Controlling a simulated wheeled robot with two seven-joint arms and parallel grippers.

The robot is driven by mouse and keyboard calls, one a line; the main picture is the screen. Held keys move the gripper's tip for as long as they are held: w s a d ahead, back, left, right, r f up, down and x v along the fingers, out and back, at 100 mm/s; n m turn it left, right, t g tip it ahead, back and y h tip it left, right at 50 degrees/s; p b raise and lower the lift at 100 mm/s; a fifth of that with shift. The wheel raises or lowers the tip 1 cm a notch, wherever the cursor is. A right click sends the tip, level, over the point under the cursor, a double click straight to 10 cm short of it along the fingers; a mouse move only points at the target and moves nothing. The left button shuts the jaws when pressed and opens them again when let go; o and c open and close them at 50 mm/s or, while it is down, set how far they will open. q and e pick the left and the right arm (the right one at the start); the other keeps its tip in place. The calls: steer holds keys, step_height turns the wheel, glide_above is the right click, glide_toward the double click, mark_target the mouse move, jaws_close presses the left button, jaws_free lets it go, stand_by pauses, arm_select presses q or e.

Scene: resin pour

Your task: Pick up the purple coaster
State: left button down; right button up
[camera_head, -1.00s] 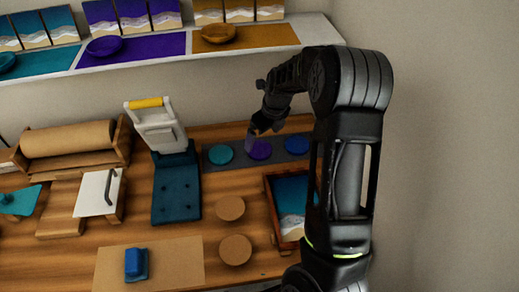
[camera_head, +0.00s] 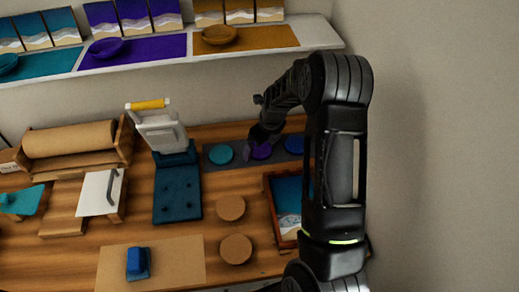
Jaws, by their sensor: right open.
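The purple coaster (camera_head: 262,151) lies on a dark strip (camera_head: 232,163) at the back of the wooden table, between a teal coaster (camera_head: 221,155) and a blue coaster (camera_head: 294,144). My right arm comes in from the right. My right gripper (camera_head: 250,150) is open and low over the strip, at the left side of the purple coaster. Its wrist and fingers hide part of the coaster. I cannot tell whether a finger touches it. My left gripper is out of view.
A framed picture (camera_head: 286,200) and two round cork-coloured discs (camera_head: 231,208) lie in front of the strip. A white press with a yellow handle (camera_head: 148,104) stands to the left. A shelf (camera_head: 318,34) with coloured mats and bowls runs behind.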

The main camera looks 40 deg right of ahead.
mark_target(261, 151)
stand_by(0.4)
steer(key=c, duration=1.5)
steer(key=shift+o, duration=0.2)
steer(key=shift+r, duration=0.2)
steer(key=shift+s+a+r+b, duration=0.1)
steer(key=shift+r+b, duration=0.15)
steer(key=shift+b, duration=0.2)
steer(key=v, duration=0.4)
steer(key=w+b+v, duration=0.1)
steer(key=v, duration=0.1)
steer(key=shift+a+r, duration=0.2)
steer(key=shift+r, duration=0.05)
steer(key=s+a, duration=0.3)
steer(key=s, duration=0.2)
steer(key=s+a, duration=0.3)
steer(key=s, duration=0.3)
steer(key=s+a+b, duration=0.1)
steer(key=s+a, duration=0.2)
steer(key=s, duration=0.2)
steer(key=shift+s+a+f, duration=0.1)
steer(key=shift+s, duration=0.25)
